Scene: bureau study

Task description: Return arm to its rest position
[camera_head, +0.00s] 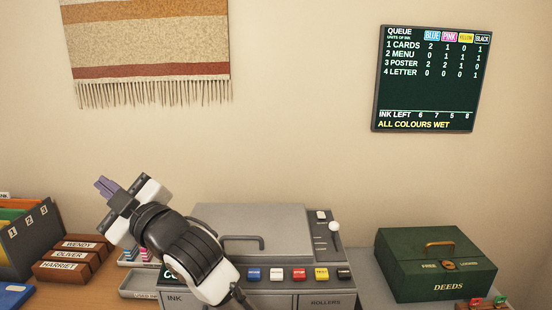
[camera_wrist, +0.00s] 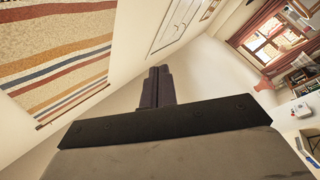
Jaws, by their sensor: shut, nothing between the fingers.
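My gripper (camera_head: 107,187) is raised in the air at the left of the head view, above and in front of the grey printing machine (camera_head: 250,218). Its purple-grey fingers point up and to the left and are shut with nothing between them. In the wrist view the fingers (camera_wrist: 157,86) stand side by side, touching, against the bare wall. My arm hides part of the machine's left side and its display.
The machine has several coloured buttons and a white-knobbed lever (camera_head: 334,228). A green deeds box (camera_head: 435,265) stands at right. Name-labelled brown blocks (camera_head: 70,258) and a file holder (camera_head: 35,240) are at left. A fringed hanging (camera_head: 150,40) and a queue board (camera_head: 425,90) are on the wall.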

